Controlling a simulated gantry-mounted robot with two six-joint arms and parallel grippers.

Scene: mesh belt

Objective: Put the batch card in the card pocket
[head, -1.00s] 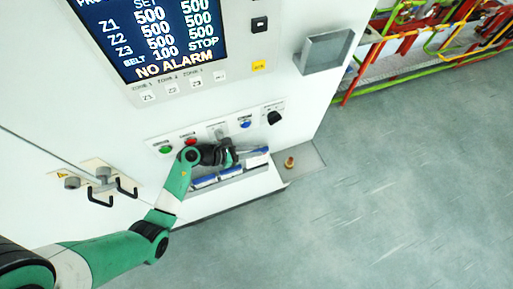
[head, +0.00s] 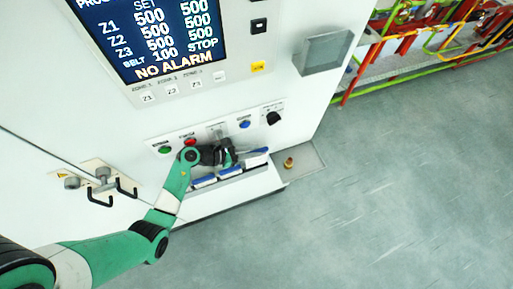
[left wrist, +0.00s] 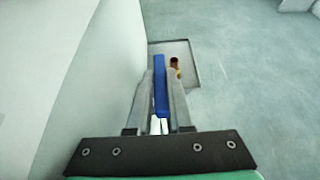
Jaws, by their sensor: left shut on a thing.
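My left gripper (head: 258,153) is at the shelf low on the white machine front. In the left wrist view its fingers (left wrist: 160,72) are shut on a narrow blue thing (left wrist: 161,95), seen edge-on, which looks like the batch card. In the head view the fingers partly hide it. More blue-and-white pieces (head: 204,182) sit in the shelf just below the gripper. A grey open box (head: 326,52) on the machine's right side, right of the screen, looks like the card pocket. It stands up and to the right of the gripper, well apart from it. My right gripper is not in view.
A row of buttons and a black knob (head: 273,118) lies just above the gripper. A grey ledge (head: 308,160) at right carries a small brass-coloured object (head: 289,163). Black hook handles (head: 126,188) stick out at left.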

